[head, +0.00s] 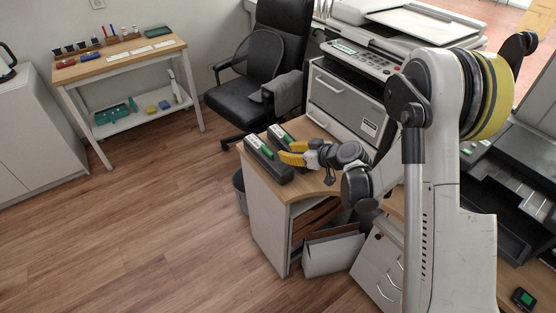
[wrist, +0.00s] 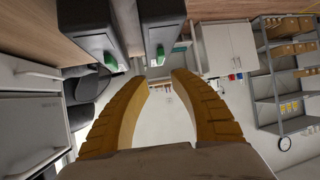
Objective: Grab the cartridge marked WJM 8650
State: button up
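Two dark cartridges with white labels and green parts lie side by side on the desk's left end in the head view. The nearer cartridge (head: 266,160) shows most of its length; the farther cartridge (head: 278,134) is partly hidden by my gripper. Their print is too small to read, so I cannot tell which is WJM 8650. My gripper (head: 284,153) has yellow fingers and is close to both. In the wrist view my gripper (wrist: 158,76) is open with nothing between its fingers. The cartridge ends (wrist: 93,30) and (wrist: 162,28) show at the top, beyond the fingers.
A large printer (head: 348,95) stands behind the desk, right of my gripper. A black office chair (head: 262,75) is behind the cartridges. A small wooden table (head: 105,66) with several small items stands at the back left. The floor (head: 130,220) at left is clear.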

aim_at(267, 150)
jog(key=b+x, duration=0.1)
jog(key=x, duration=0.5)
jog(key=shift+f+b, duration=0.1)
jog(key=shift+b, duration=0.25)
jog(key=b+x, duration=0.2)
jog(key=x, duration=0.3)
jog(key=shift+s+a+f+b, duration=0.1)
jog(key=shift+s+b, duration=0.15)
jog(key=shift+b, duration=0.1)
grip_shut()
